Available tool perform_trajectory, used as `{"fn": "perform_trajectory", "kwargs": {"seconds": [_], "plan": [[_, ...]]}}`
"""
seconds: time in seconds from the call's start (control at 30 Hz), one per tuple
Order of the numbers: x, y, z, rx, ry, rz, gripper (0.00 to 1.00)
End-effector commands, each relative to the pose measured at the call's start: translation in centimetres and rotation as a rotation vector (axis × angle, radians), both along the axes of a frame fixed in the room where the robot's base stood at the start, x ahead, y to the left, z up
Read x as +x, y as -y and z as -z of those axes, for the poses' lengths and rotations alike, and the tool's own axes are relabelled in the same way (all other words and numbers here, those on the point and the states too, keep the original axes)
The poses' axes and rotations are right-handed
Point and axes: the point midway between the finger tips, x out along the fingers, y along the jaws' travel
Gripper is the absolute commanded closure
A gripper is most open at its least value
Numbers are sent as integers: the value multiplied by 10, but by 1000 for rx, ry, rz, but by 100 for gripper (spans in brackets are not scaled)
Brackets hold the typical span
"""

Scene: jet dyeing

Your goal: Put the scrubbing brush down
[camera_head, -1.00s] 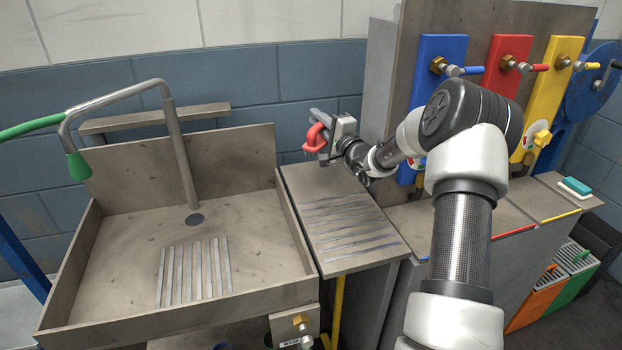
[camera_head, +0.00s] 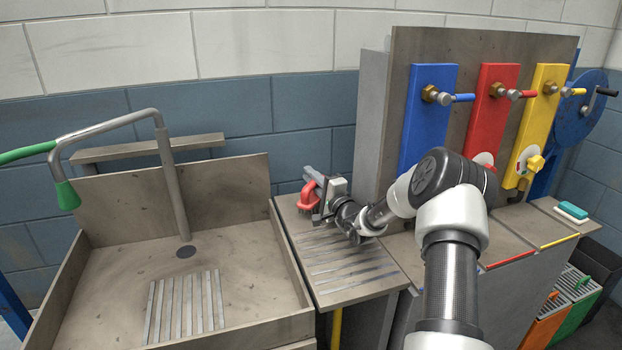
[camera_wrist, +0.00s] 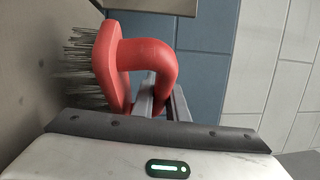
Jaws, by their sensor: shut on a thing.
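The scrubbing brush (camera_head: 307,196) is red with a looped handle. My gripper (camera_head: 319,199) is shut on its handle, over the back end of the ribbed drainboard (camera_head: 335,262) to the right of the sink. In the wrist view the brush (camera_wrist: 112,62) shows its grey bristles pointing left, toward a grey-brown surface. The gripper's fingers (camera_wrist: 165,98) pass through the handle loop, partly hidden behind it. I cannot tell whether the bristles touch the drainboard.
The sink (camera_head: 233,250) with its raised rim lies to the left, under a bent tap pipe (camera_head: 168,175). A grey cabinet with blue (camera_head: 428,110), red (camera_head: 492,115) and yellow (camera_head: 540,115) valve panels stands to the right. The front of the drainboard is clear.

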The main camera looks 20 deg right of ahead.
Motion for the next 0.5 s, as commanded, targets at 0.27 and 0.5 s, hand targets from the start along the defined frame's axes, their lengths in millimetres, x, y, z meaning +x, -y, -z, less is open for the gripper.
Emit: {"fn": "perform_trajectory", "kwargs": {"seconds": [0.27,0.5], "plan": [[0,0,8,0,0,0,100],[0,0,12,0,0,0,100]]}}
